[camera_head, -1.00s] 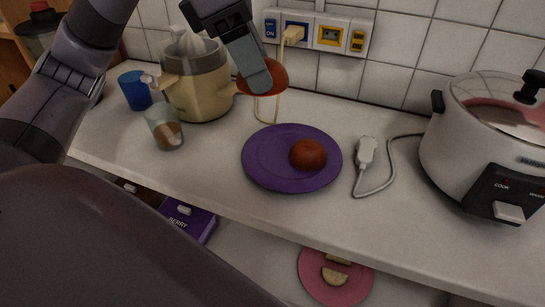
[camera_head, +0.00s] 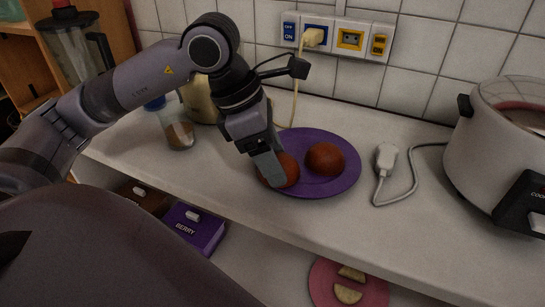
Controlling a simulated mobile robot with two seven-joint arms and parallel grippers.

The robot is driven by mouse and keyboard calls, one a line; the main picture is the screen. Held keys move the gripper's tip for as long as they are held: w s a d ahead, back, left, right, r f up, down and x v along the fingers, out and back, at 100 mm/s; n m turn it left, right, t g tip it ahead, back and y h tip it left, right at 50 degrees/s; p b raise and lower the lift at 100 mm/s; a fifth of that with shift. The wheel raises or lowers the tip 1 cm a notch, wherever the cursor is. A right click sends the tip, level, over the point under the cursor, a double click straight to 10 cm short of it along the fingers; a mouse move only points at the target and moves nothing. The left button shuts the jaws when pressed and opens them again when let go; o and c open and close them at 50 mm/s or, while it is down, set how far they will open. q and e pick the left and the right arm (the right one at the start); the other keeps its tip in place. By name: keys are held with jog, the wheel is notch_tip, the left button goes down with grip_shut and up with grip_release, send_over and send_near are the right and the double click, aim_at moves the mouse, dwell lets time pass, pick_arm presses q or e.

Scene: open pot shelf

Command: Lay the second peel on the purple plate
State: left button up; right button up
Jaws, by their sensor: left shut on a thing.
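The purple plate (camera_head: 338,183) lies on the white counter. One reddish-brown peel (camera_head: 325,159) rests on it, right of its middle. My left gripper (camera_head: 270,170) is shut on a second reddish-brown peel (camera_head: 289,171) over the plate's left part. The fingers cover part of this peel, and I cannot tell whether it touches the plate. My right gripper does not show.
The juicer (camera_head: 199,100) is mostly hidden behind my left arm, beside a glass with brown contents (camera_head: 180,136). A white plug and cable (camera_head: 386,158) lie right of the plate, then a rice cooker (camera_head: 495,150). A pink plate (camera_head: 322,284) sits below the counter.

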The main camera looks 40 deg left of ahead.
pick_arm(q)
jog(key=shift+f, duration=0.2)
jog(key=o, duration=1)
jog(key=shift+r, duration=0.1)
jog(key=shift+r, duration=0.1)
jog(key=shift+r, duration=0.2)
jog(key=p+v, duration=0.2)
jog(key=v, duration=0.9)
jog(key=shift+a+r, duration=0.1)
jog(key=shift+r, duration=0.25)
